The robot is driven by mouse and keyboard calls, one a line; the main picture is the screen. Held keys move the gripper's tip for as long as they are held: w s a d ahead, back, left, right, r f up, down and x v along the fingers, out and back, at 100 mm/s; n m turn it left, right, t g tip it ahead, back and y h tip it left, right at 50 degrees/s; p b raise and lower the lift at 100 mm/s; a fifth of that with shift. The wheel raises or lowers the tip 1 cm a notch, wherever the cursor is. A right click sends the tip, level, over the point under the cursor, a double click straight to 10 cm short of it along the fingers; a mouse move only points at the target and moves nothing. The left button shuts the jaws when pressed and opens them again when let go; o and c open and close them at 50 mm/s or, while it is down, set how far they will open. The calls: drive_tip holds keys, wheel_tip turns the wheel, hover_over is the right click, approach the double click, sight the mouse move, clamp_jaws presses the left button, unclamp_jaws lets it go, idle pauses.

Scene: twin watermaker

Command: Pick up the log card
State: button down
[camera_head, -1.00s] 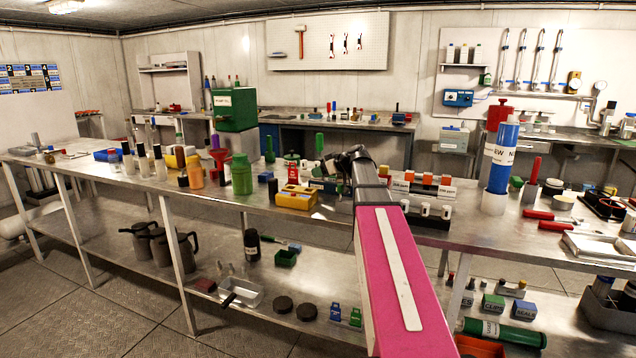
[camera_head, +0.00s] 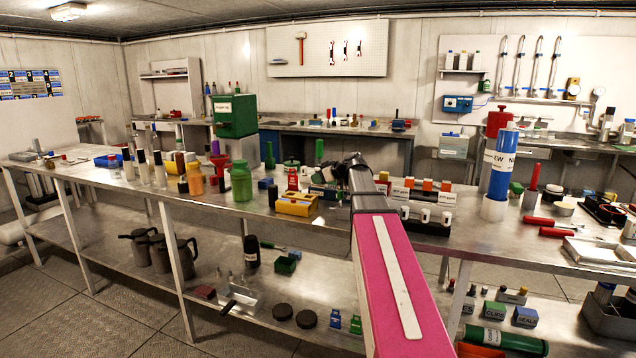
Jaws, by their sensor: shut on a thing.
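My gripper (camera_head: 346,168) is at the far end of my pink arm, over the middle of the long steel bench (camera_head: 130,188). It is dark and small in the view, and my arm partly hides it. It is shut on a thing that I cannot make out. A small pale patch shows just left of the gripper; I cannot tell whether it is the log card. I cannot pick out the log card for certain anywhere else in the view.
A yellow block (camera_head: 296,205), a green bottle (camera_head: 241,182) and a rack of white-capped vials (camera_head: 425,220) stand near the gripper. Jugs (camera_head: 178,258) stand on the lower shelf.

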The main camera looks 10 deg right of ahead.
drive_tip(key=shift+w+r, duration=0.1)
drive_tip(key=shift+r, duration=0.65)
wheel_tip(320, 180, up, 2)
drive_tip(key=shift+r, duration=0.15)
drive_tip(key=s+a+r, duration=0.5)
drive_tip(key=a+r, duration=0.2)
drive_tip(key=a, duration=0.3)
drive_tip(key=shift+w+d+f+m+t+h, duration=0.45)
drive_tip(key=shift+d+f+m+t+h, duration=0.15)
drive_tip(key=shift+m+h, duration=0.95)
drive_tip(key=shift+w+d+f+m+t+h, duration=0.5)
drive_tip(key=shift+d+m+t+h, duration=0.15)
drive_tip(key=shift+m+h, duration=0.85)
drive_tip(key=shift+w+d+f+m+t+h, duration=0.5)
drive_tip(key=shift+d+m+t+h, duration=0.15)
drive_tip(key=shift+m+h, duration=0.9)
